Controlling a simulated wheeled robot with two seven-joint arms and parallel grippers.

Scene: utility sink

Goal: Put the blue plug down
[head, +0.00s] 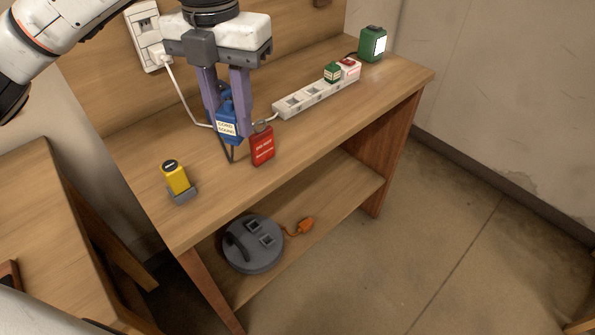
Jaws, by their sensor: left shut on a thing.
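The blue plug (228,126) has a white label and a dark cord hanging below it. My left gripper (228,118) points down over the wooden bench and is shut on the blue plug, one purple finger on each side. The fingers hide part of the plug. I cannot tell whether the plug touches the bench top. A red tag (262,146) hangs or stands just right of the plug, by the right finger. My right gripper is not in view.
A white power strip (318,92) with a green plug (332,72) lies on the bench (300,125) behind right. A green box (372,44) stands at the far right end. A yellow plug (175,178) stands front left. A grey cable reel (252,243) sits on the lower shelf.

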